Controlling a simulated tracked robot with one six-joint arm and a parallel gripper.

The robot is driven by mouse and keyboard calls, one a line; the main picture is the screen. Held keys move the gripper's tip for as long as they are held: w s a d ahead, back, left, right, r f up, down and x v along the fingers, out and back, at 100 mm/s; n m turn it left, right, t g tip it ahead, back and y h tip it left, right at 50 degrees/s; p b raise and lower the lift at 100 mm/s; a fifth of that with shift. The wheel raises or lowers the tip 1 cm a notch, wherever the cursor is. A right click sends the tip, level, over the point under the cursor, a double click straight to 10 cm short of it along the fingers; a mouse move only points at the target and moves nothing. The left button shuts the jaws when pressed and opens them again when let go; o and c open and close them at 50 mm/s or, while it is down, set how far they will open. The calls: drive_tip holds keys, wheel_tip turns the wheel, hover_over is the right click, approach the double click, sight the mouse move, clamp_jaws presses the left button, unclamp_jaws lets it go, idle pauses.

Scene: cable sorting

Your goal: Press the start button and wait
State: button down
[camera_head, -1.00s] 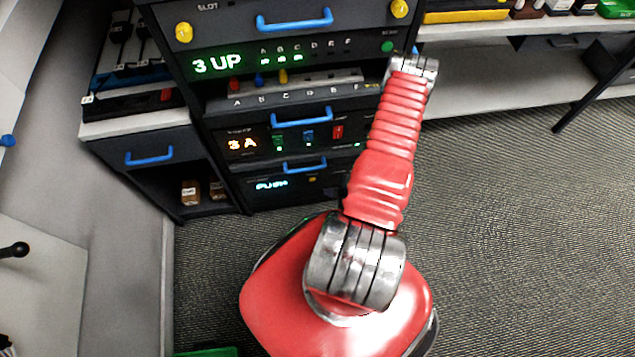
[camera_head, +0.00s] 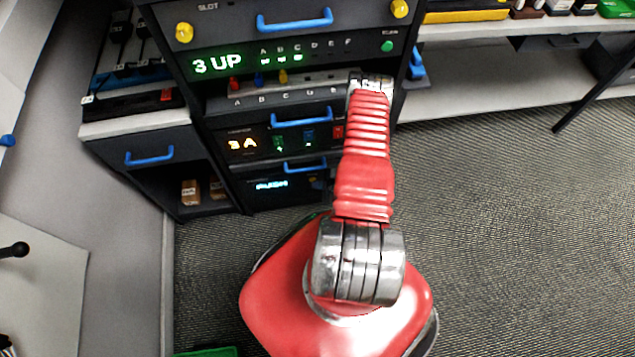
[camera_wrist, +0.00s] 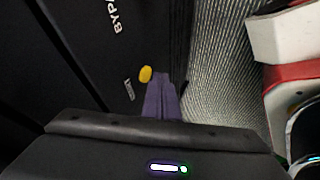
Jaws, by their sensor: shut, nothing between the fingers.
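A round yellow button (camera_wrist: 145,73) sits on a dark panel in the wrist view, with a small label beside it that I cannot read. My gripper (camera_wrist: 164,80) shows there as purple fingers, shut and empty. Its tips are just beside and below the button in the picture; I cannot tell whether they touch it. In the head view my arm hides the gripper. A green button (camera_head: 387,46) is at the upper right of the rack's top unit, which shows "3 UP". The lowest unit has a cyan display (camera_head: 272,185), too blurred to read surely.
The rack (camera_head: 262,160) has blue handles, including one on the top drawer (camera_head: 295,22). A dark cabinet (camera_head: 150,150) stands to its left. A white shelf (camera_head: 500,95) runs along the back right. Carpet floor (camera_head: 520,220) is open on the right.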

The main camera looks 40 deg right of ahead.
drive_tip(key=shift+w+d, duration=0.3)
drive_tip(key=shift+w, duration=0.15)
drive_tip(key=shift+w+d, duration=0.4)
drive_tip(key=shift+w, duration=0.2)
drive_tip(key=shift+w+d+r, duration=0.1)
drive_tip(key=shift+w+d, duration=0.15)
approach(314, 179)
drive_tip(key=s+a+r, duration=0.1)
drive_tip(key=s+a, duration=0.2)
drive_tip(key=s, duration=0.2)
drive_tip(key=shift+r, duration=0.15)
